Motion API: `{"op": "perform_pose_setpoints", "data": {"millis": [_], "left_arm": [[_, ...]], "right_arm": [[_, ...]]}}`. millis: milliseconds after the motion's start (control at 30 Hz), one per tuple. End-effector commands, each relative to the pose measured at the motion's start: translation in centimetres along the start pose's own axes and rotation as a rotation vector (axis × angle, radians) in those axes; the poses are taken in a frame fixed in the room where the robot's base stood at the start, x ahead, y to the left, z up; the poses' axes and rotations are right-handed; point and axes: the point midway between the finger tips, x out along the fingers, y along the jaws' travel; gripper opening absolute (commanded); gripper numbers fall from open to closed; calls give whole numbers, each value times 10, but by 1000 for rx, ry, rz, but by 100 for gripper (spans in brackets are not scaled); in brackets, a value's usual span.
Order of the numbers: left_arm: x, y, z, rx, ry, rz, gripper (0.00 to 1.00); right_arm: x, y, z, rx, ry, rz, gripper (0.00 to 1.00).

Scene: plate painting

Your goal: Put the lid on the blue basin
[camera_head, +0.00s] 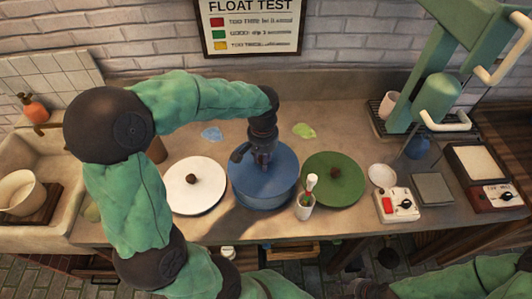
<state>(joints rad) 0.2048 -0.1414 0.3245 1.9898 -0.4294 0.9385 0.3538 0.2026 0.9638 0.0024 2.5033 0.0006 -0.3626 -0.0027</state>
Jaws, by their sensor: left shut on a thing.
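The blue basin (263,203) stands upright on the counter between a white round piece and a green round piece. A flat blue lid (281,168) covers its top. I cannot tell if the lid rests fully on the rim or sits just above it. My left gripper (263,163) points down at the middle of the blue lid and is shut on it, most likely by its knob, which the fingers hide. My right arm shows only at the bottom right edge, and its gripper is not in view.
A cup (305,211) with a brush stands close in front. Further right are a white dish (382,174), a small switch box (398,206) and a green press (438,100).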

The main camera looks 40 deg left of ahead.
Motion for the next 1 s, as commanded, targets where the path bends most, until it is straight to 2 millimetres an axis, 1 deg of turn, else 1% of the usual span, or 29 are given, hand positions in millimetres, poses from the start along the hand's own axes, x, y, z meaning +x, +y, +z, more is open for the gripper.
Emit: {"op": "perform_pose_setpoints", "data": {"millis": [267,800,1000], "left_arm": [[14,0,0,0,-1,0,0],[60,0,0,1,-1,0,0],[75,0,0,0,-2,0,0]], "right_arm": [[11,4,0,0,0,0,40],[47,17,-2,0,0,0,40],[56,20,-2,0,0,0,40]]}}
